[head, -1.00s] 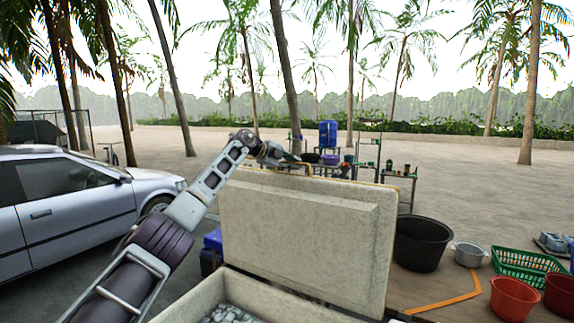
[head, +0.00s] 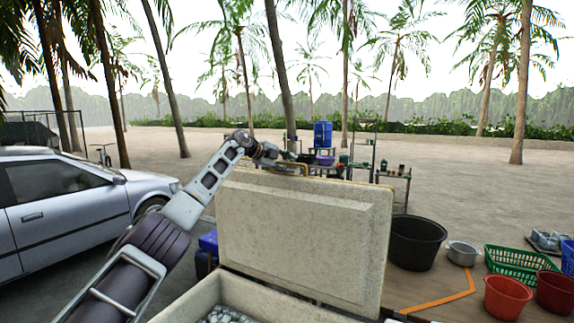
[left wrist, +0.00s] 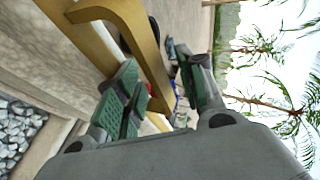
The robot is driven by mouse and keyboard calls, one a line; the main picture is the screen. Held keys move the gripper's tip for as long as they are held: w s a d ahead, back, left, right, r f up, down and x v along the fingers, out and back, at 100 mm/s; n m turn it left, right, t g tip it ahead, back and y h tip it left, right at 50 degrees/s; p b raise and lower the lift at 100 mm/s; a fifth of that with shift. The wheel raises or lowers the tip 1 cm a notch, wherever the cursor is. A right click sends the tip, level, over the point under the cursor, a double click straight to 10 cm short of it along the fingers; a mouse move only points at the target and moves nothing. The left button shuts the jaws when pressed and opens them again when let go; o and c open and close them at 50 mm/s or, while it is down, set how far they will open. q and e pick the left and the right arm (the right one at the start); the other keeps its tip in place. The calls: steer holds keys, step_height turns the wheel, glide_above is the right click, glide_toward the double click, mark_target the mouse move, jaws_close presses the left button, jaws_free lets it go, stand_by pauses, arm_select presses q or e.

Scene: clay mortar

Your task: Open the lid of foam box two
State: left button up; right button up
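The foam box lid (head: 300,235) stands up, nearly vertical, at the back of the open foam box (head: 178,303) in the head view. Its pale inner face is toward me, and a yellow edge shows along its top. My left gripper (head: 283,160) is at the lid's top left edge. In the left wrist view, the left gripper's green-padded fingers (left wrist: 162,90) are apart, with a yellow bar (left wrist: 148,50) running between or just beyond them. I cannot tell whether they touch it. Number markings are not visible. My right gripper is not in view.
Grey lumps (head: 222,314) lie inside the box. A silver car (head: 75,195) stands at left. A black tub (head: 415,242), metal pot (head: 462,253), green basket (head: 520,262) and red buckets (head: 505,297) stand at right. A table with a blue drum (head: 322,134) is behind the lid.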

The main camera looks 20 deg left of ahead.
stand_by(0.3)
arm_select(q)
steer(key=v, duration=1.2)
stand_by(0.5)
stand_by(0.6)
